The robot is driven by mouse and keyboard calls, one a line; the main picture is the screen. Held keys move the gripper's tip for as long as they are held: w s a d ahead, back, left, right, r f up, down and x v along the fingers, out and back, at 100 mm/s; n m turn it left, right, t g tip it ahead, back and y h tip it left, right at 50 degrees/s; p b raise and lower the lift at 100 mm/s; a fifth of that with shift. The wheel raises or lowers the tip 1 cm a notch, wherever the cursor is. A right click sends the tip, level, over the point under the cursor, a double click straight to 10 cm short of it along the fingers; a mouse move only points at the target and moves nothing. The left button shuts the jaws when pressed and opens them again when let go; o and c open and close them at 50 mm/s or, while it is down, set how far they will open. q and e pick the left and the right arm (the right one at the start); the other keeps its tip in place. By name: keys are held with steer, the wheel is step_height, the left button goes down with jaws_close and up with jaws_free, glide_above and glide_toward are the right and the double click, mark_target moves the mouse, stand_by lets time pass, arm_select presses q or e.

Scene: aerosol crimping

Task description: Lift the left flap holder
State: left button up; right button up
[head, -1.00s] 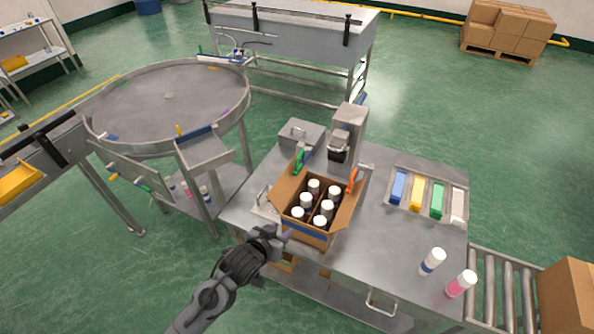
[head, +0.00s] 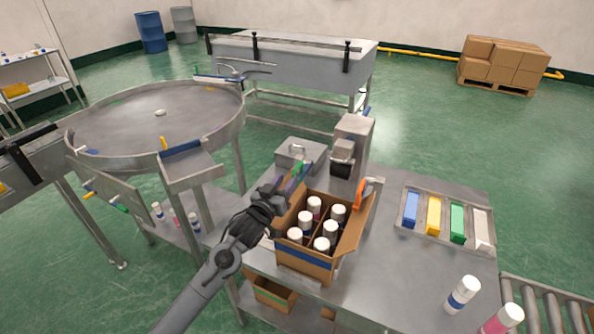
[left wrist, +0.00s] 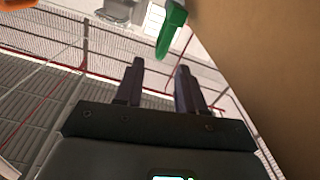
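The open cardboard box (head: 304,264) stands on the steel table with several white-capped cans in it. The green left flap holder (head: 297,170) sits at the box's left side and is partly hidden by my left gripper (head: 287,184). In the left wrist view the green holder (left wrist: 172,30) is just beyond the fingertips, slightly right of the gap. My left gripper (left wrist: 158,82) is open with nothing between its fingers. The orange holder (head: 360,193) is at the box's right side. My right gripper is not seen.
A brown cardboard face (left wrist: 255,60) fills the right of the left wrist view, close to the fingers. A grey press (head: 350,150) and a lidded metal box (head: 299,152) stand behind the carton. A tray (head: 445,240) with coloured blocks is at right.

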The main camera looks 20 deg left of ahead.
mark_target(297, 166)
arm_select(q)
steer(key=w+b, duration=0.1)
steer(key=w, duration=0.7)
steer(key=shift+w+d, duration=0.1)
jaws_close()
